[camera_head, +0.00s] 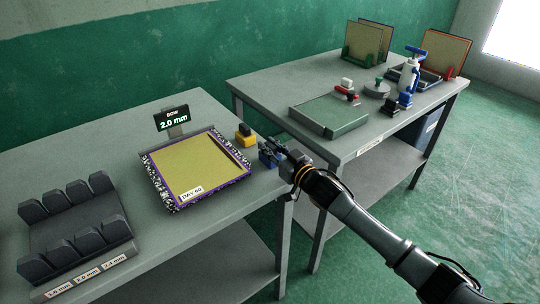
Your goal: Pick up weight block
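My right gripper (273,150) reaches in from the lower right to the right end of the near table. It is right at a small dark blue block (266,160) and partly covers it. I cannot tell whether the fingers touch the block or are closed on it. A yellow block with a dark top (245,138) stands just behind and to the left, apart from the gripper. Which of these is the weight block is not clear from the view. My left gripper is not in view.
A framed yellow panel marked DAY-60 (197,169) lies left of the gripper, with a "2.0 mm" sign (173,121) behind. A rack of dark blocks (77,236) stands at left. The far table (263,91) holds a green-edged box (329,116), small blocks and a bottle.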

